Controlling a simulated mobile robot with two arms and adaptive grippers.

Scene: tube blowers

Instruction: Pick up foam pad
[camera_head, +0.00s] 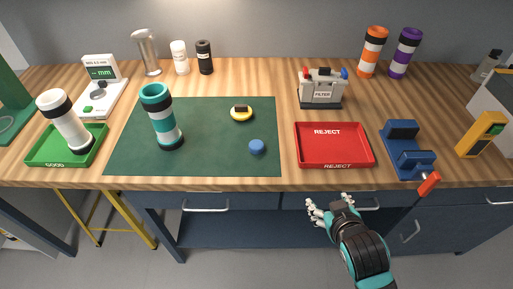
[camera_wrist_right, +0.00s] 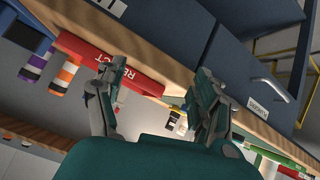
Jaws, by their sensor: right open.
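No thing in view is clearly a foam pad. Two small round things lie on the dark green mat (camera_head: 215,165): a yellow ring-like piece with a dark top (camera_head: 241,114), and a plain blue disc (camera_head: 257,147) nearer the front edge. I cannot tell whether either is the foam pad. My right gripper (camera_head: 328,207) is open and empty in front of the bench edge, below the red tray and right of the mat. Its two spread fingers also show in the right wrist view (camera_wrist_right: 152,90), with nothing between them. My left gripper is not in view.
A teal-banded tube (camera_head: 161,118) stands on the mat's left. The red reject tray (camera_head: 334,130) is empty; the green tray (camera_head: 88,155) holds a white tube (camera_head: 65,122). A filter unit (camera_head: 321,90) and blue vise (camera_head: 405,150) stand right. The mat's middle is mostly clear.

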